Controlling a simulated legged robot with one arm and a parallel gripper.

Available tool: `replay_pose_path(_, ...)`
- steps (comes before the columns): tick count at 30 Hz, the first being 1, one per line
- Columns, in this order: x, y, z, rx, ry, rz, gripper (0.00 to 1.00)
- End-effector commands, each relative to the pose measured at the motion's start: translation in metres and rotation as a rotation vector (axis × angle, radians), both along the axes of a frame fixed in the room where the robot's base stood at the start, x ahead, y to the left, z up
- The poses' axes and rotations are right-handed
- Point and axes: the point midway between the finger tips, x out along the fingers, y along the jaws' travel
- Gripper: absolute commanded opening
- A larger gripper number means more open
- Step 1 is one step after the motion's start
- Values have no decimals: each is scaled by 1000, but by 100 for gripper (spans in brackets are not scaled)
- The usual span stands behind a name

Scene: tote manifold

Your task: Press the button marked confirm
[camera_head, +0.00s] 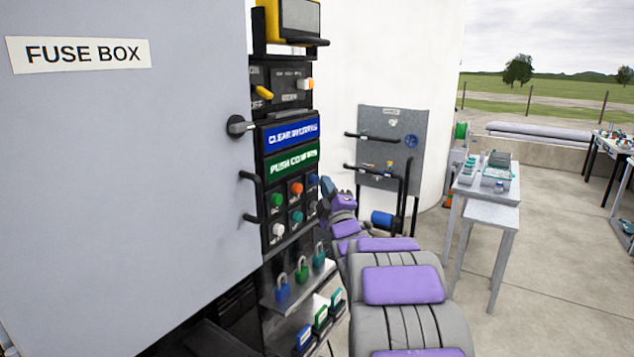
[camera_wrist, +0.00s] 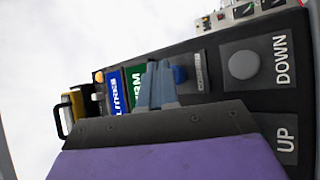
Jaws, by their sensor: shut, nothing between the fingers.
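A black control panel (camera_head: 266,213) carries several round buttons, among them an orange button (camera_head: 296,188), a green-teal button (camera_head: 297,217) and a blue button (camera_head: 313,181). The green display (camera_head: 291,161) above them reads "PUSH CONFIRM". My gripper (camera_head: 327,187) is beside the panel's right edge, close to the blue button. In the wrist view my gripper (camera_wrist: 158,72) is shut and empty, with its fingertips just left of a blue button (camera_wrist: 180,75). A small label (camera_wrist: 201,71) beside that button is too blurred to read surely. I cannot tell whether the fingers touch the panel.
In the wrist view a grey button (camera_wrist: 243,65) marked DOWN is to the right, with an UP label (camera_wrist: 286,139) below. The fuse box (camera_head: 130,180) is left of the panel. A grey table (camera_head: 487,190) stands at right.

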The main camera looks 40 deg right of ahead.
Motion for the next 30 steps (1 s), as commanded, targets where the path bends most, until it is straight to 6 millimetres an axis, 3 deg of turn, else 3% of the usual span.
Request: replay_pose_path(30,10,4,1,-1,-1,1,0)
